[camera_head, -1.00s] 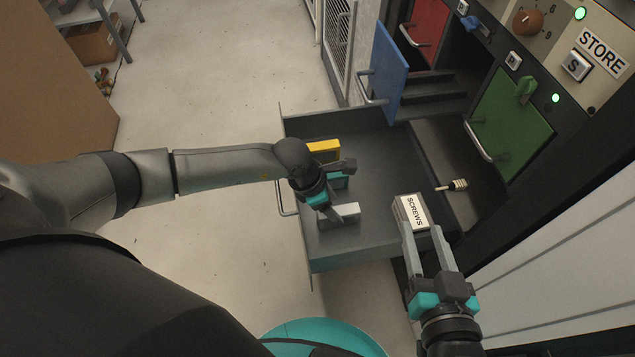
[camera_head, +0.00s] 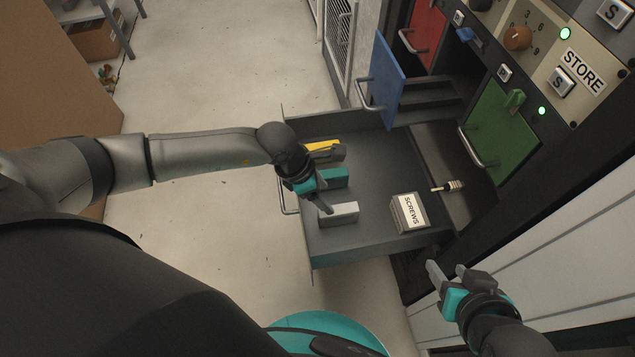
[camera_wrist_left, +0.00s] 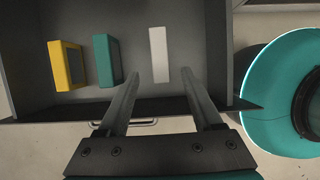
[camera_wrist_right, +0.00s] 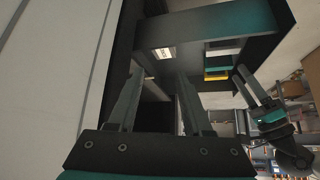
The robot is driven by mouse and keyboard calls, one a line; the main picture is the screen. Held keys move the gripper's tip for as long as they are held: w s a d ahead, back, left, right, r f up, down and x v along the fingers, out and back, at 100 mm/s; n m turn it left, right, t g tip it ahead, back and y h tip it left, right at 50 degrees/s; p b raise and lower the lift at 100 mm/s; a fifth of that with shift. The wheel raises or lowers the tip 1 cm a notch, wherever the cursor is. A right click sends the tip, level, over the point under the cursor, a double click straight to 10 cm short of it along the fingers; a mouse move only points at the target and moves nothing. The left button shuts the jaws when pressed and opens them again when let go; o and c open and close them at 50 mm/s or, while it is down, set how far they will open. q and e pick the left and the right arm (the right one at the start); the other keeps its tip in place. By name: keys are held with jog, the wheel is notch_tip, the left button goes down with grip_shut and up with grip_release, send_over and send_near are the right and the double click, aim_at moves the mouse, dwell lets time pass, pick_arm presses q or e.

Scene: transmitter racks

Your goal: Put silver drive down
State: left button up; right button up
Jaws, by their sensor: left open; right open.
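The silver drive (camera_head: 339,214) stands in the open grey drawer, near the drawer's left front corner. It also shows as a pale block in the left wrist view (camera_wrist_left: 159,55). My left gripper (camera_head: 326,178) is open and empty above the drawer's left side; in its wrist view the fingers (camera_wrist_left: 163,100) are spread apart, just short of the silver drive and not touching it. My right gripper (camera_head: 446,268) is open and empty, right of the drawer's front corner, beside the SCREWS box and apart from it.
A teal drive (camera_wrist_left: 107,60) and a yellow drive (camera_wrist_left: 66,66) stand beside the silver one in the drawer (camera_head: 375,165). The white SCREWS box (camera_head: 409,213) sits at its right. The blue door (camera_head: 388,80) hangs open; the green door (camera_head: 505,130) is shut.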

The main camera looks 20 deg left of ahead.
pick_arm(q)
jog(key=shift+p+v, duration=0.75)
jog(key=shift+v, duration=0.85)
pick_arm(e)
jog(key=shift+s+d+r+g+h, duration=0.2)
jog(key=shift+s+d+g+h, duration=0.1)
jog(key=shift+s+d+g, duration=0.45)
jog(key=shift+s+d+r+g+h, duration=0.15)
jog(key=shift+s+d+g+h, duration=0.15)
jog(key=shift+s+d+g, duration=0.45)
